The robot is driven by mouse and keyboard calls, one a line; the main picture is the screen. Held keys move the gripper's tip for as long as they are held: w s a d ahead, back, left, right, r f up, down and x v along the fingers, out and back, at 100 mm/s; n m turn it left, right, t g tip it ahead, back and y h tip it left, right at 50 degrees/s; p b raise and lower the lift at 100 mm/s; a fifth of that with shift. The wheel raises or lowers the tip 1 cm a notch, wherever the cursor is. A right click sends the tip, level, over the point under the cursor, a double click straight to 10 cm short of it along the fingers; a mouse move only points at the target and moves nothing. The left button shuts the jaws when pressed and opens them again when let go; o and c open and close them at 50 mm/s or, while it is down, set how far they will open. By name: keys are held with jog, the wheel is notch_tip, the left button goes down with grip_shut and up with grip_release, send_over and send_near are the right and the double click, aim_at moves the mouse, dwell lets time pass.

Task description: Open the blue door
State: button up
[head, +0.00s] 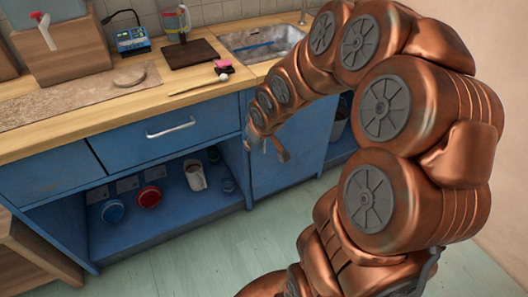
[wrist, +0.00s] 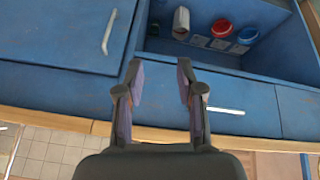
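The blue door (head: 290,160) is in the lower cabinet, to the right of the open shelf space in the head view, and looks shut. My arm covers its upper part there. In the wrist view the door (wrist: 60,40) fills the upper left and carries a pale bar handle (wrist: 109,32). My gripper (head: 266,146) is in front of the cabinet near the door's upper left edge. In the wrist view my gripper (wrist: 160,80) is open, with nothing between its fingers. The handle lies to the left of the fingers, apart from them.
The wooden counter (head: 120,100) overhangs. The floor (head: 190,265) in front is clear.

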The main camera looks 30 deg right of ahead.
jog(key=w+d+f+t+y+b, duration=0.1)
jog(key=w+d+f+t+b, duration=0.15)
jog(key=w+f, duration=0.2)
jog(key=w+d+f+t+b, duration=0.1)
jog(key=w+d+f+b, duration=0.15)
jog(key=f, duration=0.25)
jog(key=t+y+b, duration=0.1)
jog(key=t+b, duration=0.8)
jog(key=b, duration=0.8)
send_over(264, 151)
jog(key=shift+w+d+f, duration=0.1)
jog(key=shift+f, duration=3.1)
jog(key=shift+w+d+f, duration=0.1)
jog(key=shift+f, duration=3.1)
grip_shut()
